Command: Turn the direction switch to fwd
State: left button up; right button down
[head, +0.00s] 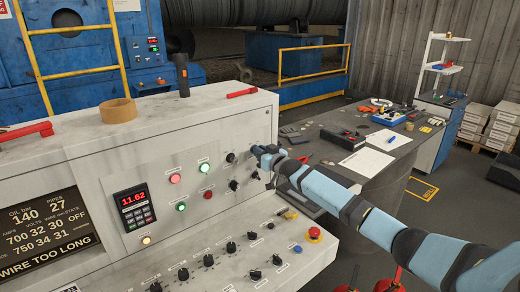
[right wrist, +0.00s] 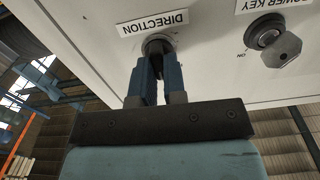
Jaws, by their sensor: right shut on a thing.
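The direction switch (right wrist: 157,45) is a dark round knob on the pale panel, beside the upside-down label DIRECTION (right wrist: 153,23) in the right wrist view. My right gripper (right wrist: 158,65) is shut on this switch, with its two dark blue fingers on either side of the knob. In the head view my right gripper (head: 257,151) reaches the right end of the grey control console (head: 222,137) and covers the switch there. The pointing direction of the switch cannot be read. My left gripper is not in view.
The power key switch (right wrist: 266,31), with a metal key in it, sits beside the direction switch. More black knobs and lit buttons (head: 204,167) are on the console face. A red emergency stop (head: 314,233) is on the lower ledge. A cluttered grey table (head: 398,160) stands at right.

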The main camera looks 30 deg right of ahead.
jog(key=shift+d+m, duration=0.15)
jog(key=shift+m, duration=2.45)
jog(key=c, duration=1.2)
grip_release()
jog(key=shift+s, duration=0.1)
jog(key=shift+s+d+b, duration=0.2)
jog(key=shift+s+b, duration=0.05)
jog(key=shift+s, duration=2)
jog(key=shift+s+d+b, duration=0.15)
jog(key=shift+s+b, duration=0.05)
jog(key=shift+s, duration=2.1)
jog(key=shift+s+d+b, duration=0.2)
jog(key=shift+s+b, duration=0.05)
jog(key=shift+s, duration=2)
